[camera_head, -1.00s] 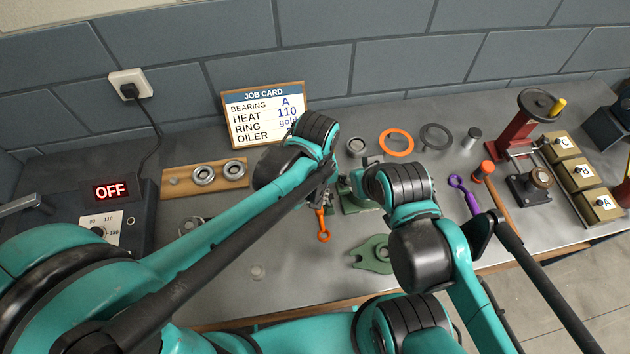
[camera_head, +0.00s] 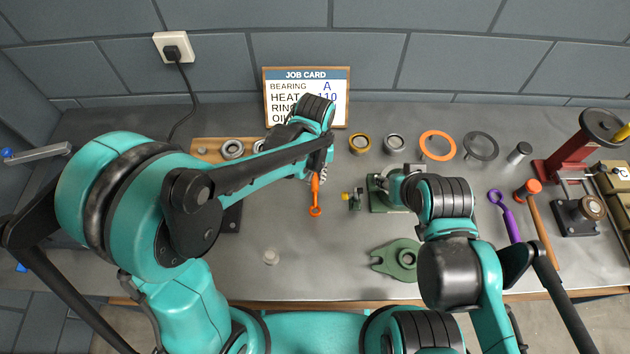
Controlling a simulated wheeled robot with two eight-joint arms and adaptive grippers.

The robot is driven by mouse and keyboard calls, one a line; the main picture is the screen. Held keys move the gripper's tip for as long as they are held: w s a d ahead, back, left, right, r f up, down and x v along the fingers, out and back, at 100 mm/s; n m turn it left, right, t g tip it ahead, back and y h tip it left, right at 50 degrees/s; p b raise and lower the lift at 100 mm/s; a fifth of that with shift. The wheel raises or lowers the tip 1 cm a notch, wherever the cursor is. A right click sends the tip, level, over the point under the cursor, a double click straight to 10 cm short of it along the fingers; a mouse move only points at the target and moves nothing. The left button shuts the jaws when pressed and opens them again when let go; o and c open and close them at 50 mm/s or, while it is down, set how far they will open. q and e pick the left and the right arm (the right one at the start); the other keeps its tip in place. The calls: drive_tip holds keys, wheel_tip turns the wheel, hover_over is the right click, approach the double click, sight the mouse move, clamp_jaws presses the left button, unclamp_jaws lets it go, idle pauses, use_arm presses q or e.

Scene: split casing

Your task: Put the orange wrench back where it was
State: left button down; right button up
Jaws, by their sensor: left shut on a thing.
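The orange wrench (camera_head: 315,197) hangs down from my left gripper (camera_head: 318,176), ring end toward the front of the table. The left gripper is shut on its upper end, and my left arm partly hides the jaws. I cannot tell whether the wrench touches the table. My right arm reaches in over the green casing block (camera_head: 378,196), right of the wrench. The right gripper's fingertips are hidden behind its own wrist, so its state does not show.
A small yellow-tipped fitting (camera_head: 352,198) stands between wrench and block. A green flanged plate (camera_head: 397,262) lies in front. The job card (camera_head: 306,80) stands behind.

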use_arm(q)
drive_tip(key=shift+f+b, duration=0.4)
drive_tip(key=shift+f, duration=0.95)
drive_tip(key=shift+f, duration=0.15)
drive_tip(key=c, duration=1.5)
unclamp_jaws()
drive_tip(key=shift+o, duration=0.2)
